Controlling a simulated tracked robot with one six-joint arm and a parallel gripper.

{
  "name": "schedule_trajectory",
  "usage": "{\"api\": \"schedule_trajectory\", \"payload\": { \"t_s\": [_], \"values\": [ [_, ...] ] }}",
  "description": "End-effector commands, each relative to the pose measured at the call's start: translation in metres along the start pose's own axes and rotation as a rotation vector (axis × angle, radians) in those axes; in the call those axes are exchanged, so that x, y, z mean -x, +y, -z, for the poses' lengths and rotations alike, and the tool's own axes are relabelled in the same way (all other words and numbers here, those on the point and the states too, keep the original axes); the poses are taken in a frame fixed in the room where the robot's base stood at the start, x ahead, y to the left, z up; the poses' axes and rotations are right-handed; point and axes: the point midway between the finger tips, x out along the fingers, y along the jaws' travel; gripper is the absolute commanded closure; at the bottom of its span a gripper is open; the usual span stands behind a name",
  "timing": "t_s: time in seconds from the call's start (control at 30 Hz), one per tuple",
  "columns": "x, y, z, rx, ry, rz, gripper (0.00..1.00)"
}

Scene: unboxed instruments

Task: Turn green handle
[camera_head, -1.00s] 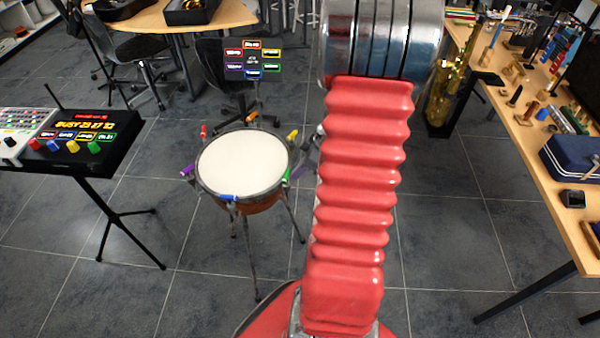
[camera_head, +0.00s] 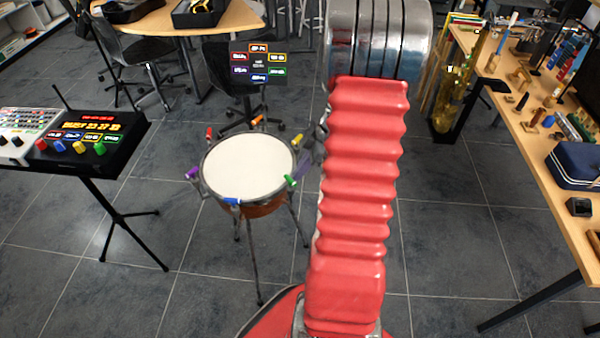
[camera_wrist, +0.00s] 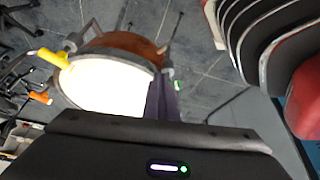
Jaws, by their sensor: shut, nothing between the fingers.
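A drum (camera_head: 249,167) with a white head stands on thin legs left of my red arm in the head view. Colored handles sit around its rim. The green handle (camera_head: 291,181) is at its right front, close to my gripper (camera_head: 306,164), which is partly hidden behind my arm. In the wrist view the green handle (camera_wrist: 178,86) shows as a small green patch just right of the dark fingers of my gripper (camera_wrist: 162,84). The fingers are closed together and empty. I cannot tell whether they touch the handle.
The rim also carries a blue handle (camera_head: 232,201), a purple handle (camera_head: 193,173), a red handle (camera_head: 209,134) and a yellow handle (camera_head: 297,140). A display panel (camera_head: 258,64) stands behind the drum. A black console (camera_head: 85,150) is at left, a wooden table (camera_head: 560,180) at right.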

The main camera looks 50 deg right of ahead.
Motion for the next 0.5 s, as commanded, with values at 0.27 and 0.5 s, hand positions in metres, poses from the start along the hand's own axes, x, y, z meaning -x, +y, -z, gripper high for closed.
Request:
{"api": "schedule_trajectory", "payload": {
  "t_s": [0.27, 0.5],
  "values": [
    [-0.002, -0.01, 0.006, -0.001, 0.012, 0.013, 1.0],
    [-0.003, -0.02, 0.007, 0.0, 0.012, 0.016, 1.0]
  ]
}}
